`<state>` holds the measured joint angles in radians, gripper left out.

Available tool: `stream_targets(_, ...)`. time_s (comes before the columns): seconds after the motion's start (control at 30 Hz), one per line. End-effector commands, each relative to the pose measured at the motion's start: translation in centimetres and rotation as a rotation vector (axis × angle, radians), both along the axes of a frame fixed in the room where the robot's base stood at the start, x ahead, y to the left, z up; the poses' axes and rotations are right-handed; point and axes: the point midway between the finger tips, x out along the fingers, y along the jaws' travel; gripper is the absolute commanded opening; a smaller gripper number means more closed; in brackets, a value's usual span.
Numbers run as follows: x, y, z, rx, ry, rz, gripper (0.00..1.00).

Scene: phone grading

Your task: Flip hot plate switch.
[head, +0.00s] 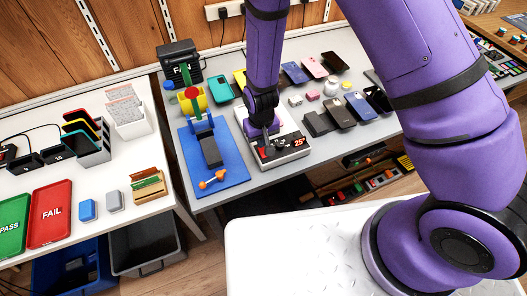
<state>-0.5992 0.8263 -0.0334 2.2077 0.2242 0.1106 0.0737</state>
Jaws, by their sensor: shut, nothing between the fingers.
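The hot plate (295,152) is a pale box with a dark front panel on the grey table. Its panel shows a red "25°" readout and a red part at the left that may be the switch. My gripper (268,145) is shut and empty, pointing down over the left of the front panel. It hides part of the panel and the plate's top. I cannot tell whether the fingertips touch the panel or the switch.
A blue mat (235,172) with a phone holder and an orange-handled tool lies close to the left. Several phones (340,112) lie to the right and behind. A red FAIL tray (50,212) and a green PASS tray (13,225) sit on the left table.

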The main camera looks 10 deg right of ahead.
Motion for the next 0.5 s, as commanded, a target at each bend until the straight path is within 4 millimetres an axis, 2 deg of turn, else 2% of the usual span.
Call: stream_targets(0.5,0.01,-0.01,-0.31,0.0,0.0,0.0,0.0)
